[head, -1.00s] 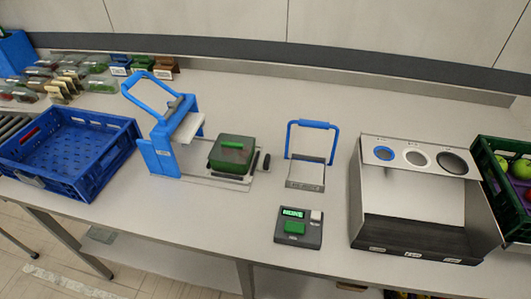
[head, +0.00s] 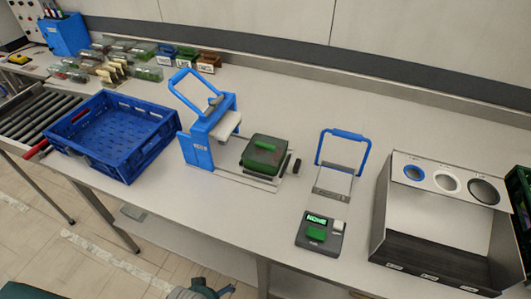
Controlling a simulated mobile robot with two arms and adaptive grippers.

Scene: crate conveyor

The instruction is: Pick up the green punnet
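A dark green punnet (head: 262,158) with a lighter green bar on top sits on the plate of the blue press (head: 200,140), right of the press's white pad. It is upright and no gripper touches it. Grey parts, seemingly of my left gripper (head: 200,290), just enter at the bottom edge, well below the punnet and apart from it. The fingers cannot be made out. My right gripper is not in view.
An empty blue crate (head: 165,150) stands left of the press, beside rollers (head: 42,112). Right are a blue-handled frame (head: 335,180), a small device (head: 318,236) reading "NONE" and a holed metal box (head: 400,205). Several packs (head: 120,55) stand at the back left.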

